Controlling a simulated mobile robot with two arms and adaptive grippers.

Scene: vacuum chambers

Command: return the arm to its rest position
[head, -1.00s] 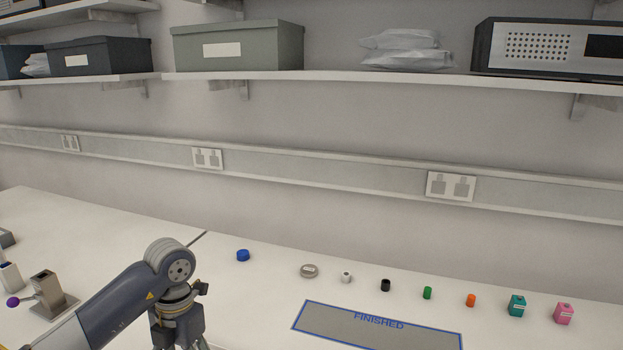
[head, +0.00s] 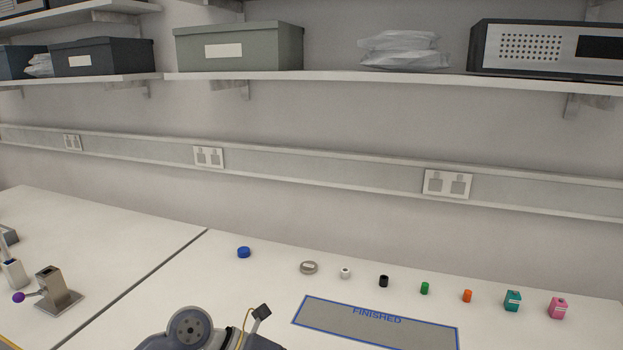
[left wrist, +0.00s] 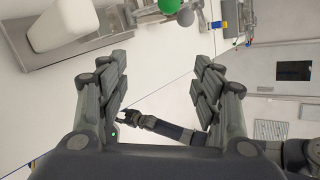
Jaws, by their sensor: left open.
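My left arm (head: 208,328) shows only as a grey joint and wrist part at the bottom edge of the head view. Its gripper is below the frame there. In the left wrist view my left gripper (left wrist: 160,62) is open, with its two fingers wide apart and nothing between them. A dark arm, which looks like my right arm (left wrist: 165,128), lies lower down beyond the fingers. Its gripper end (left wrist: 127,116) is too small to read.
A FINISHED mat (head: 375,324) lies on the bench, with a blue cap (head: 243,252), a grey disc (head: 309,267) and several small coloured parts behind it. A metal holder (head: 57,290) stands at left. A white block (left wrist: 62,25) and green ball (left wrist: 178,28) show in the wrist view.

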